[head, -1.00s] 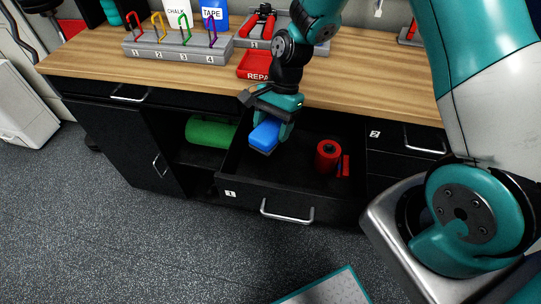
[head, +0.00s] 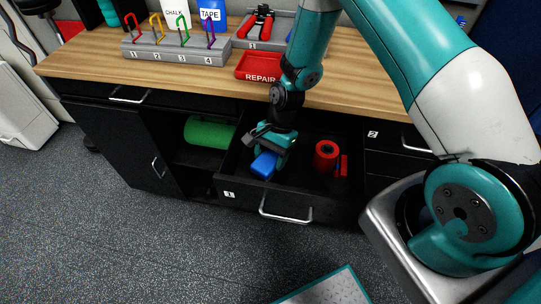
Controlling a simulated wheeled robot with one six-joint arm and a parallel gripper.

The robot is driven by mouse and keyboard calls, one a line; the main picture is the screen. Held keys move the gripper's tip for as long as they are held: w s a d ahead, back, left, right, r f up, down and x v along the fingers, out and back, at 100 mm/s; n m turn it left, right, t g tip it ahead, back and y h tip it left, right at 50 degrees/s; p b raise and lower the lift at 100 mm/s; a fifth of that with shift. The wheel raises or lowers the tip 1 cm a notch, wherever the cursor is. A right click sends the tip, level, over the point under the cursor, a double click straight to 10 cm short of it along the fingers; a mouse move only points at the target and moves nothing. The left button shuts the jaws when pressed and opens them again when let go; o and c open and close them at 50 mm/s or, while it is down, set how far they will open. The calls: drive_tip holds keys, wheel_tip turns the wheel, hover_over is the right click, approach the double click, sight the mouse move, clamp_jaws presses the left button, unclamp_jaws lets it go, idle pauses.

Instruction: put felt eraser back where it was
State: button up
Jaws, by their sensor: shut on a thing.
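The felt eraser, a blue block (head: 264,165), is in my gripper (head: 268,155) in the head view. My gripper is shut on it and points down inside the open drawer (head: 232,195) labelled 1. The eraser is low in the left part of the drawer. I cannot tell whether it touches the drawer floor. My fingers hide part of its top.
A red cylinder (head: 326,157) and a small red item (head: 343,166) stand in the drawer's right part. A green roll (head: 208,132) lies in the open cabinet on the left. A red tray (head: 262,67) marked REPAIR and a grey rack (head: 175,50) with coloured padlock shackles sit on the wooden top.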

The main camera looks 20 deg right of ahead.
drive_tip(key=shift+f, duration=0.2)
drive_tip(key=o, duration=1.1)
drive_tip(key=shift+r, duration=0.1)
drive_tip(key=shift+c, duration=0.2)
drive_tip(key=shift+w+d+r, duration=0.1)
drive_tip(key=shift+r, duration=0.25)
drive_tip(key=b+v, duration=0.1)
drive_tip(key=v, duration=0.9)
drive_tip(key=shift+d+r, duration=0.15)
drive_tip(key=shift+r, duration=0.2)
drive_tip(key=s+a+r+n+t, duration=0.1)
drive_tip(key=s+a+r+n, duration=0.2)
drive_tip(key=s+r+n, duration=0.35)
drive_tip(key=s+a+r+n, duration=0.3)
drive_tip(key=a+r+n, duration=0.1)
drive_tip(key=r, duration=0.6)
drive_tip(key=s+a+r+n+t, duration=0.1)
drive_tip(key=s+r+n, duration=0.4)
drive_tip(key=s+n, duration=0.3)
drive_tip(key=s, duration=0.3)
drive_tip(key=shift+s+a+r, duration=0.15)
drive_tip(key=shift+s+r, duration=0.05)
drive_tip(key=shift+r, duration=0.1)
drive_tip(key=shift+n, duration=0.25)
